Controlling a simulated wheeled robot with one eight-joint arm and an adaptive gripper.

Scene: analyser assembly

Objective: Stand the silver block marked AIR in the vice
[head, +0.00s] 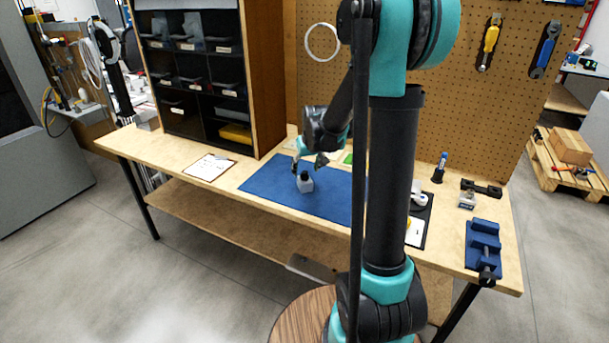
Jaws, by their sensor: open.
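A small pale grey block (306,186) with a dark top stands on the blue mat (262,190) in the middle of the bench. It may be the silver block; no AIR marking is legible at this size. My gripper (308,165) is open just above and behind it, fingers pointing down. I cannot tell whether a finger touches it. The blue vice (484,238) sits at the right front corner of the bench, with nothing visible standing in it. My gripper is far to the left of the vice.
My arm hides the bench's middle right. A black tray (424,228) with white items, a small clear-and-grey item (467,200), a blue-black bottle (440,168) and a black tool (481,188) lie near the vice. A clipboard (209,167) and bin cabinet (262,75) are left.

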